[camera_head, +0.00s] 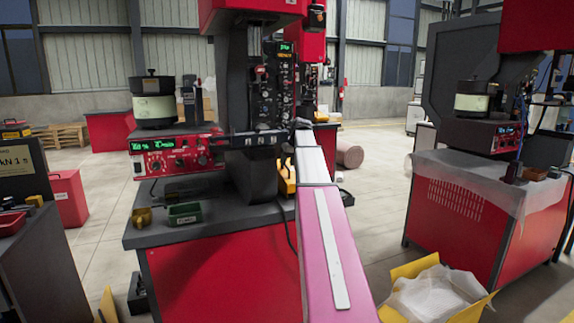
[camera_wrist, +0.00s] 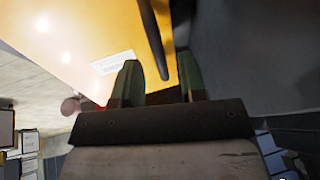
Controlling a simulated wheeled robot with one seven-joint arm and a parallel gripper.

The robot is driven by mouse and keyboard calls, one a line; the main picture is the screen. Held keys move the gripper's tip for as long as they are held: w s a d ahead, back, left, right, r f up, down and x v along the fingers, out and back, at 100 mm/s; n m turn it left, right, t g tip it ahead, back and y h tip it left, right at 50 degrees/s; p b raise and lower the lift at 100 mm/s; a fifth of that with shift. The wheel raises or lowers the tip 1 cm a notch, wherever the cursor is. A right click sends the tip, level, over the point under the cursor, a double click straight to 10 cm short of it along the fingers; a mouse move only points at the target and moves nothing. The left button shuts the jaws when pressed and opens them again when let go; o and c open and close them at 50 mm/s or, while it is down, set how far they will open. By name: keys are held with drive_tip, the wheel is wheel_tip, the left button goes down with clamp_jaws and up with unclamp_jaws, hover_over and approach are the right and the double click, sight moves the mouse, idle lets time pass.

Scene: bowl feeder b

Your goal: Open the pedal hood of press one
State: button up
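A red and black press (camera_head: 262,100) stands on a dark-topped red bench in the middle of the head view. A yellow part (camera_head: 286,178) beside its column is mostly hidden by my arm; I cannot tell whether it is the pedal hood. In the wrist view a large, bright yellow surface (camera_wrist: 95,32) with a white label fills the upper left, close beyond my gripper (camera_wrist: 158,62). The two greenish fingers stand apart with a gap between them. A dark rod or cable (camera_wrist: 151,30) runs down towards that gap. I cannot tell whether the fingers touch anything.
The bench (camera_head: 160,232) carries a feeder bowl (camera_head: 152,105), a red control box (camera_head: 175,155) and a green bin (camera_head: 184,213). A second press bench (camera_head: 465,215) stands right. A yellow box with white wrapping (camera_head: 435,296) lies at lower right.

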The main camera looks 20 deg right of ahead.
drive_tip(key=shift+w+a+f, duration=0.15)
drive_tip(key=shift+w+f, duration=0.1)
drive_tip(key=shift+f, duration=0.3)
clamp_jaws()
